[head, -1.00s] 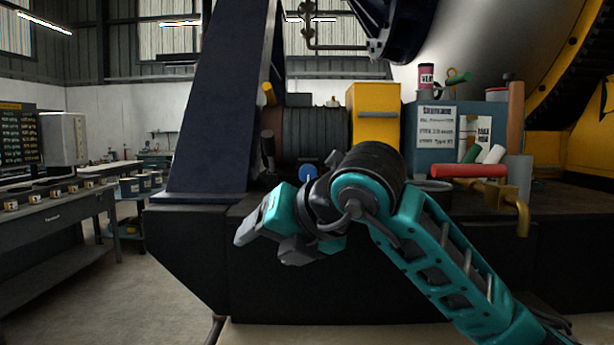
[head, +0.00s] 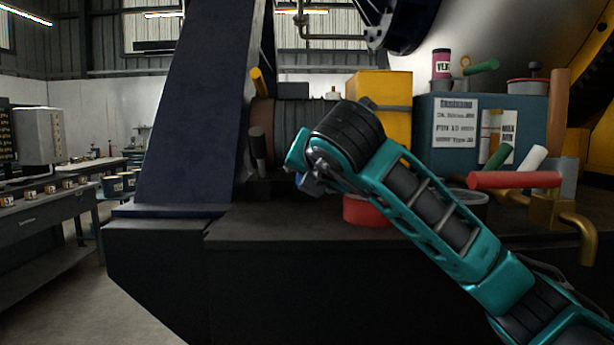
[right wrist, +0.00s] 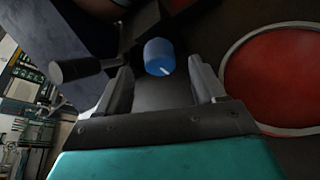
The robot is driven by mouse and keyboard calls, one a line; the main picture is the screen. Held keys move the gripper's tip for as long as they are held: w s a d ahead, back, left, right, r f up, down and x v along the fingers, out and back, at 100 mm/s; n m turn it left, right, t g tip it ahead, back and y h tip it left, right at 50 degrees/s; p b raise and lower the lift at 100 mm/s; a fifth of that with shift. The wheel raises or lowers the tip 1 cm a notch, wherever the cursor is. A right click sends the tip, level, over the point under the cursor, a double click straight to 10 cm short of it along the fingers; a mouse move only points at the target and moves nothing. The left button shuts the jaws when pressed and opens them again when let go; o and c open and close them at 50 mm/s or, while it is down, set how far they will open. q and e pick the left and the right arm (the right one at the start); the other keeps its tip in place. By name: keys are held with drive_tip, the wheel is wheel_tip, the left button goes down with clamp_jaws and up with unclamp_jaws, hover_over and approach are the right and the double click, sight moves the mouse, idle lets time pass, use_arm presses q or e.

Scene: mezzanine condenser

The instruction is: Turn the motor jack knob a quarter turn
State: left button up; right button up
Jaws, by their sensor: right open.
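The blue motor jack knob (right wrist: 160,57) shows in the right wrist view as a short round cap with a white mark on it. My right gripper (right wrist: 161,77) is open, with one finger to each side of the knob in the picture. I cannot tell whether the fingers touch it, and nothing is clearly held. In the head view my right gripper (head: 310,185) is mostly hidden behind its own wrist, near the ribbed dark motor (head: 298,118). My left gripper is not in view.
A red round container (head: 364,210) stands on the dark plinth (head: 300,232), close to my right wrist. A dark cylinder (right wrist: 75,71) is left of the knob. A blue box (head: 450,160), a yellow block (head: 385,90), a red roll (head: 515,180) and a brass pipe (head: 575,228) stand to the right.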

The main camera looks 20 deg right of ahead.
drive_tip(key=shift+p+x, duration=0.35)
drive_tip(key=shift+x, duration=2.45)
drive_tip(key=shift+r, duration=0.1)
drive_tip(key=shift+c, duration=0.5)
drive_tip(key=c, duration=0.9)
